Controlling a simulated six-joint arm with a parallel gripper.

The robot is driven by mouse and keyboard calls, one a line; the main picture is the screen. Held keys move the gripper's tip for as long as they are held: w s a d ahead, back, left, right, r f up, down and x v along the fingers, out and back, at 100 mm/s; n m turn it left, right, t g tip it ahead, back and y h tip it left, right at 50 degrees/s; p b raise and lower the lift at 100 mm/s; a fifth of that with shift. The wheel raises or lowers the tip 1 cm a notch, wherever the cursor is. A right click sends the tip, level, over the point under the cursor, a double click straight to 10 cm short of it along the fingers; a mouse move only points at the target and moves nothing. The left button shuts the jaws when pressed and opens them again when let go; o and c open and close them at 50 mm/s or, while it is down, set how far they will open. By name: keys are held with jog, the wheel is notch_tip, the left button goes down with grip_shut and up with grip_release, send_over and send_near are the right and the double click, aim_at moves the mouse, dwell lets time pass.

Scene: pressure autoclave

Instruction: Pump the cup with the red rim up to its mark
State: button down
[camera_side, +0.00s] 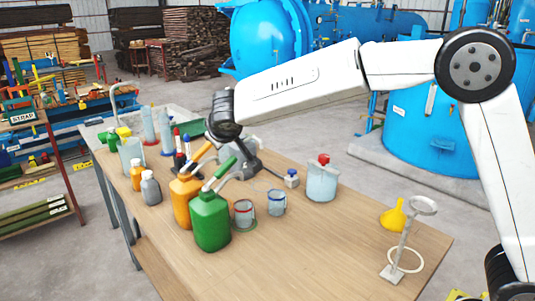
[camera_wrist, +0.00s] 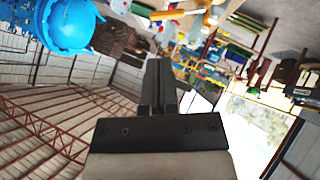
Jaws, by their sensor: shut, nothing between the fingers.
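The cup with the red rim (camera_side: 244,213) stands upright on the bench, just right of the green jug (camera_side: 211,221), in the side view. Its mark and fill level are too small to make out. The green jug has a pump with a green handle (camera_side: 225,168). An orange jug (camera_side: 184,200) behind it has a pump with an orange handle (camera_side: 201,152). My gripper (camera_side: 251,168) is shut and empty, behind and above the cups, near the pump tops. In the wrist view its fingers (camera_wrist: 160,86) are together; neither cup is clear there.
A blue-rimmed cup (camera_side: 277,203) stands right of the red-rimmed one. A red-capped jar (camera_side: 321,181), yellow funnel (camera_side: 393,216) and metal stand (camera_side: 402,243) are farther right. Bottles (camera_side: 150,188) crowd the left. The bench front right (camera_side: 330,245) is clear.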

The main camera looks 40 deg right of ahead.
aim_at(221, 172)
jog(key=shift+w, duration=0.2)
jog(key=s+d+f+x, duration=0.1)
jog(key=s+x, duration=0.1)
jog(key=x, duration=1)
jog(key=shift+f, duration=0.5)
jog(key=shift+w+d, duration=0.15)
